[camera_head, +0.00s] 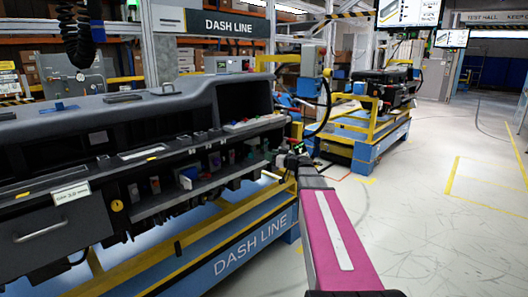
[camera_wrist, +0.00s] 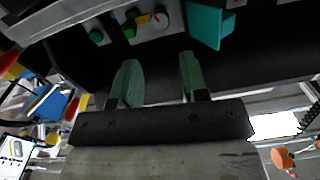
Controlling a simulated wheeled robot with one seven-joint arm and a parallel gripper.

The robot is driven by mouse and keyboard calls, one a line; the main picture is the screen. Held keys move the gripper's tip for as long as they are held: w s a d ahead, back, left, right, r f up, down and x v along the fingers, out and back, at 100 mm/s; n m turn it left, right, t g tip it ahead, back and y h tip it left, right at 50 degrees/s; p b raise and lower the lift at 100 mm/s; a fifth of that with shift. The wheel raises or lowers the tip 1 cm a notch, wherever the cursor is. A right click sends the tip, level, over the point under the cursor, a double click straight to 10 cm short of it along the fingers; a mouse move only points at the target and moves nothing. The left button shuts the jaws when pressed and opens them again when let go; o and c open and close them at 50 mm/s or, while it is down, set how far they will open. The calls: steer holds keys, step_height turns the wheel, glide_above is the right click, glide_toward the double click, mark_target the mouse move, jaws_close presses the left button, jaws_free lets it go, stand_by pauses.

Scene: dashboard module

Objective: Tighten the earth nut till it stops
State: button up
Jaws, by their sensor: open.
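The dashboard module (camera_head: 140,110) fills the left of the head view, on a blue and yellow stand. My gripper (camera_head: 290,160) is beside its right end, at the far end of my magenta arm, small and partly hidden there. In the wrist view my gripper (camera_wrist: 156,64) shows two green fingers set apart, with nothing between them. Beyond the fingertips is a dark surface. I cannot make out the earth nut in either view.
The wrist view shows a grey panel (camera_wrist: 122,48) with small coloured controls and a teal block (camera_wrist: 210,24) near the fingers. A drawer front (camera_head: 55,228) is at the module's lower left. A second workstation (camera_head: 375,110) stands behind. The floor (camera_head: 440,200) at right is clear.

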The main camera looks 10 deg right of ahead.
mark_target(255, 150)
steer(key=x, duration=1)
steer(key=shift+s, duration=0.1)
steer(key=c, duration=0.7)
steer(key=shift+o, duration=0.2)
